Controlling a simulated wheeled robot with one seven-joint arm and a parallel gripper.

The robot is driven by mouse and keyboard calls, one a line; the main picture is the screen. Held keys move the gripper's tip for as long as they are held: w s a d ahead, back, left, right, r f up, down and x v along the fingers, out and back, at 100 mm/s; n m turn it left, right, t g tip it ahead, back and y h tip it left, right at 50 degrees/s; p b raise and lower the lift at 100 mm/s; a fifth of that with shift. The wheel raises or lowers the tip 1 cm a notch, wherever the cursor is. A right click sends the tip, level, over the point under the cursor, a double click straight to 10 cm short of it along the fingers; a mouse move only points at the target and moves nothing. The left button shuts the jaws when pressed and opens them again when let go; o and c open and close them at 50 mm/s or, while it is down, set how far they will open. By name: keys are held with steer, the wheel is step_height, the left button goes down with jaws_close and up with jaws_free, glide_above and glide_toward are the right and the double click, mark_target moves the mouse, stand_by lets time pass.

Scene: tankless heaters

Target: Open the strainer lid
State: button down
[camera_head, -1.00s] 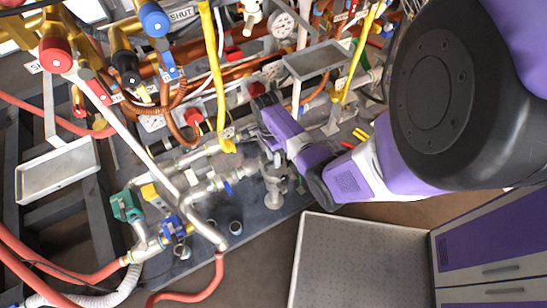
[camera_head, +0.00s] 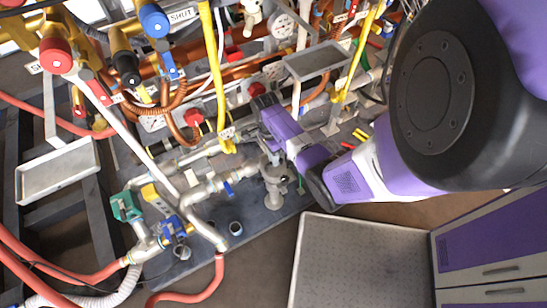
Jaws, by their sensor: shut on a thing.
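The strainer (camera_head: 274,190) appears to be the grey metal upright body on a round foot, near the middle of the dark base plate. My arm reaches in from the right, and my gripper (camera_head: 262,150) is over the top of this body. The fingertips and the strainer lid are mostly hidden behind my purple and black wrist and the pipework. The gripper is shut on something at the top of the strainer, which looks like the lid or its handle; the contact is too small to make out.
Pipes, red and blue valve knobs and a yellow pipe (camera_head: 213,70) crowd the left and back. A grey tray (camera_head: 313,62) stands behind my gripper. A grey textured platform (camera_head: 345,265) and a purple-fronted cabinet (camera_head: 490,250) are at the front right.

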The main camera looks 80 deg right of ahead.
stand_by(0.8)
steer(key=shift+w+d+r+p, duration=0.3)
steer(key=shift+w+d+r, duration=0.15)
steer(key=shift+w+d, duration=0.1)
steer(key=shift+w+d+r, duration=0.15)
steer(key=shift+w+d, duration=0.7)
steer(key=shift+d, duration=0.15)
steer(key=c, duration=1.4)
jaws_free()
steer(key=shift+c, duration=0.2)
step_height(320, 180, up, 8)
steer(key=d+p, duration=0.1)
steer(key=shift+w+f, duration=0.2)
steer(key=shift+w, duration=0.25)
